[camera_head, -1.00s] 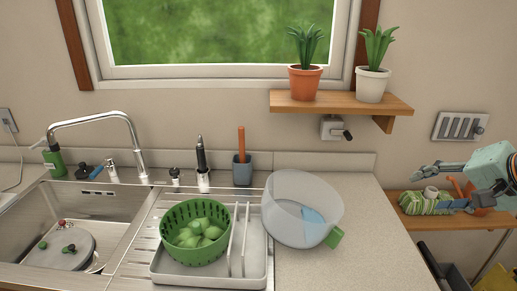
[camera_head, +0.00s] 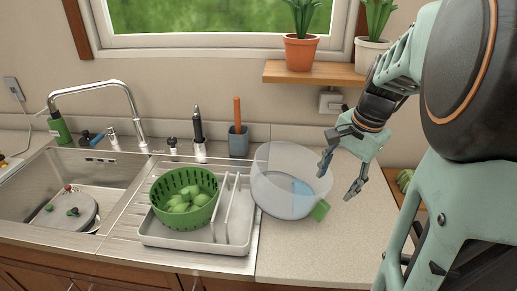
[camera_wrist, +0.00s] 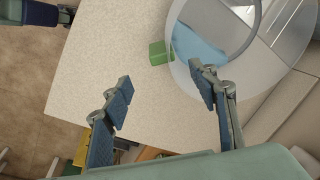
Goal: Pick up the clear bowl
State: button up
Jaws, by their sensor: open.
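The clear bowl (camera_head: 280,172) stands on the counter just right of the dish rack in the head view. It is see-through, with a pale blue patch inside and a green block (camera_head: 320,210) at its right side. In the wrist view the bowl (camera_wrist: 185,75) fills the upper right, with the green block (camera_wrist: 158,53) at its left edge. My gripper (camera_head: 336,186) is open and empty, at the bowl's right side. One finger overlaps the bowl's rim in both views; I cannot tell whether they touch. The other finger is outside the bowl, over the counter.
A white dish rack (camera_head: 190,240) with a green colander (camera_head: 186,196) stands left of the bowl. The sink (camera_head: 70,190) is farther left. A wooden shelf (camera_head: 312,73) with potted plants hangs above. The counter (camera_head: 310,255) in front of the bowl is clear.

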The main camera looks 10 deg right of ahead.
aim_at(321, 203)
jog(key=x, duration=1.1)
jog(key=shift+a+f, duration=0.15)
jog(key=shift+a, duration=0.25)
jog(key=shift+c, duration=0.6)
grip_shut()
